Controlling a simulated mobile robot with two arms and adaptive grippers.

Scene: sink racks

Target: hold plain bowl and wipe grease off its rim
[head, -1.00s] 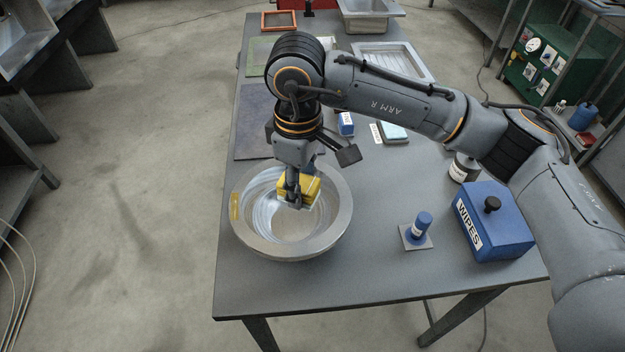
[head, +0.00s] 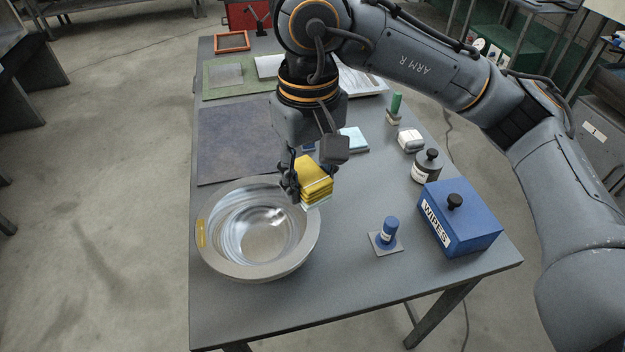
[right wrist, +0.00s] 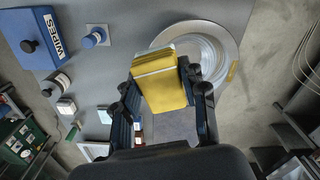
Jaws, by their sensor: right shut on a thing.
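The plain metal bowl (head: 211,258) stands upright near the front left of the table, with a yellow grease smear (head: 201,233) on the left part of its rim. It also shows in the right wrist view (right wrist: 222,40), with the smear (right wrist: 232,71) on its far right side. My right gripper (head: 302,186) is shut on a yellow folded cloth or pad (head: 317,174) with a pale underside, above the bowl's upper right rim. The yellow cloth sits between the fingers in the right wrist view (right wrist: 160,82). My left gripper is not in view.
A blue wipes box (head: 465,222), a small blue bottle on a square base (head: 387,232) and a dark-capped bottle (head: 426,165) stand to the right. A dark mat (head: 235,140) lies behind the bowl. The table front (head: 330,290) is clear.

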